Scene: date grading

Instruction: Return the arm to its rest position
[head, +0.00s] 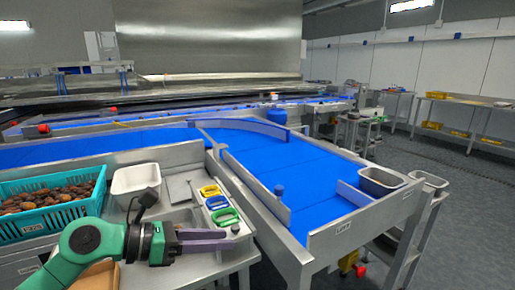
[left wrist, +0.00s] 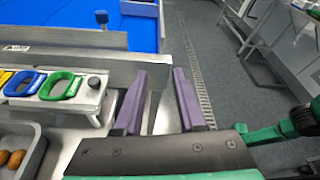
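My left arm comes in from the lower left of the head view. Its gripper (head: 208,240) has purple fingers pointing right, over the grey work table beside the colored handles. In the left wrist view the gripper (left wrist: 160,82) has its two fingers apart with nothing between them, so it is open and empty. The fingers are near the metal side wall of the blue conveyor (head: 285,165), to the right of the green handle (left wrist: 60,86). My right gripper does not show in either view.
A teal crate (head: 12,222) of brown dates and a white bin (head: 136,180) stand on the table. Yellow, blue and green handles (head: 224,216) sit on a panel close to the fingers. A grey tray (head: 383,181) is at the conveyor's right end. Grey floor (head: 470,225) lies open at right.

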